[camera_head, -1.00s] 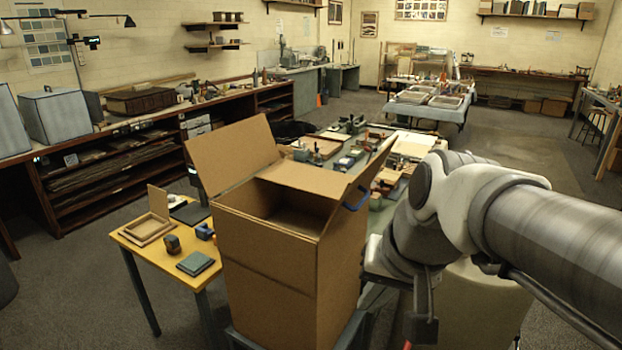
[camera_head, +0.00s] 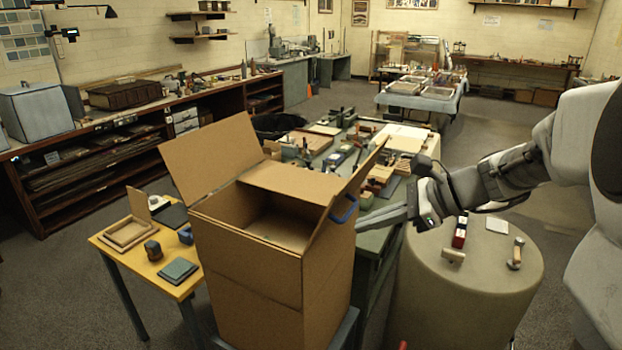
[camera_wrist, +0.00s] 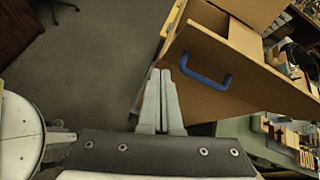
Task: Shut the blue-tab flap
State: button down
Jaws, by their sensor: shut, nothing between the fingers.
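A tall open cardboard box (camera_head: 245,270) stands at the centre of the head view. Its right flap (camera_head: 362,180) bears a blue tab (camera_head: 345,209) and stands up, tilted outward. My gripper (camera_head: 358,224) is shut and empty, its fingertips just right of the box and close below the blue tab. In the wrist view my closed fingers (camera_wrist: 161,78) point towards the box, and the blue tab (camera_wrist: 206,72) shows to their right on the flap (camera_wrist: 225,92). I cannot tell whether the fingers touch the flap.
A yellow table (camera_head: 112,255) is at the left. A round drum-like stand (camera_head: 470,310) with small tools is at the right. A cluttered green table (camera_head: 375,235) stands behind.

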aim_at(334, 210)
jog(key=w+d+r+m+t+y, duration=0.1)
jog(key=w+d+r+m+t, duration=0.1)
jog(key=w+d+m, duration=0.3)
jog(key=shift+n, duration=0.3)
jog(key=x, duration=0.2)
jog(key=s+x, duration=0.1)
jog(key=x, duration=0.5)
jog(key=shift+a+f, duration=0.35)
jog(key=shift+f, duration=0.05)
jog(key=shift+r, duration=0.15)
